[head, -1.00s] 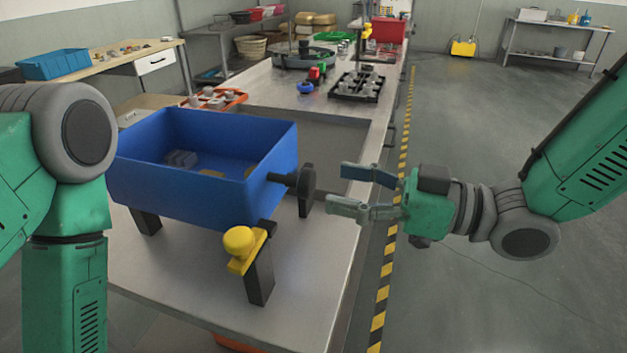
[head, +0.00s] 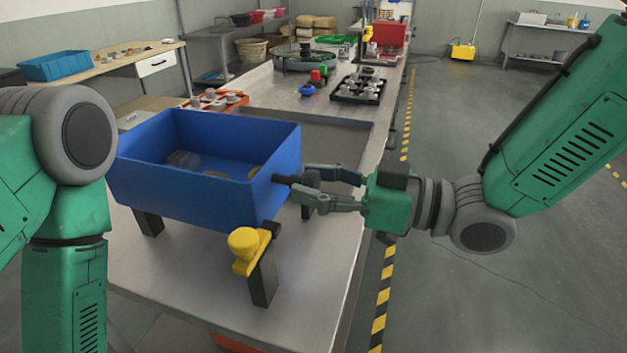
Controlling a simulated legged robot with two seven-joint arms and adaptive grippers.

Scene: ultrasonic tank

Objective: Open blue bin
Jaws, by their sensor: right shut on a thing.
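The blue bin (head: 190,195) stands on black legs on the metal table, its top open, with a few small items inside. A black handle (head: 283,179) sticks out from its right side. A yellow knob (head: 243,243) on a yellow bracket sits at its near right corner. My right gripper (head: 308,188) is at the bin's right side, its fingers shut around the black handle's outer end, which they partly hide. My left arm comes in at the left edge; its gripper is out of the picture.
The metal table (head: 315,257) is clear in front of and right of the bin. Behind lie an orange tray (head: 222,102), a blue ring (head: 307,89) and a black rack (head: 357,88). Open floor with a striped line lies to the right.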

